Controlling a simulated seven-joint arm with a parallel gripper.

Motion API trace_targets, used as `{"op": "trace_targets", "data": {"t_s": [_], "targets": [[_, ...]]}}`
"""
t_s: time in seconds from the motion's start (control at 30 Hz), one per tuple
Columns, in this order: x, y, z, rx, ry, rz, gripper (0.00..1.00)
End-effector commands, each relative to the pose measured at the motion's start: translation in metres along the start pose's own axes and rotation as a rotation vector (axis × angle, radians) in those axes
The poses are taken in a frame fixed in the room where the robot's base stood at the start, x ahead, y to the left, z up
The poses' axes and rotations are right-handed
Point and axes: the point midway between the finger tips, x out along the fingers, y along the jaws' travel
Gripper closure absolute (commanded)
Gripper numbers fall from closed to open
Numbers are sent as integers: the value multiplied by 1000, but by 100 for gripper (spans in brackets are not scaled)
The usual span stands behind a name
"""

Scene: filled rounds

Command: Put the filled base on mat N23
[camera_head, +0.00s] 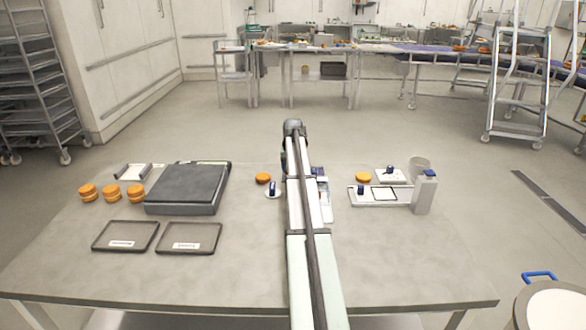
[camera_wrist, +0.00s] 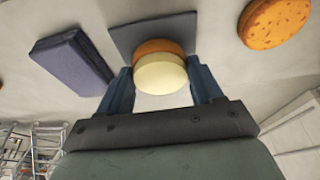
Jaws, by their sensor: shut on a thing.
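In the wrist view, my gripper (camera_wrist: 160,72) has its two blue fingers on either side of the filled base (camera_wrist: 160,76), an orange round with a cream-coloured layer on its face. The fingers are shut on it. A dark grey square mat (camera_wrist: 126,38) shows behind the base. No label is readable on it, so I cannot tell if it is N23, nor whether the base touches it. In the head view my arm hides the gripper and the held base.
A loose orange round (camera_wrist: 276,22) and a dark blue-grey block (camera_wrist: 72,62) are nearby. On the table (camera_head: 250,265) are several orange rounds (camera_head: 88,194), a dark flat-topped box (camera_head: 190,184), two labelled trays (camera_head: 125,225) (camera_head: 190,228) and a white station (camera_head: 425,192). The front is clear.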

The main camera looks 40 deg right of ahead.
Motion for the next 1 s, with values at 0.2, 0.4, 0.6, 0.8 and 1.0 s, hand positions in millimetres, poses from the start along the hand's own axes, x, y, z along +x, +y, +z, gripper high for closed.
{"op": "trace_targets", "data": {"t_s": [0.2, 0.4, 0.6, 0.8, 1.0], "targets": [[2, 0, 0, 0, 1, 0, 48], [5, 0, 2, 0, 0, 0, 48], [4, 0, 1, 0, 0, 0, 16], [4, 0, 1, 0, 0, 0, 9], [0, 0, 0, 0, 1, 0, 9]]}}
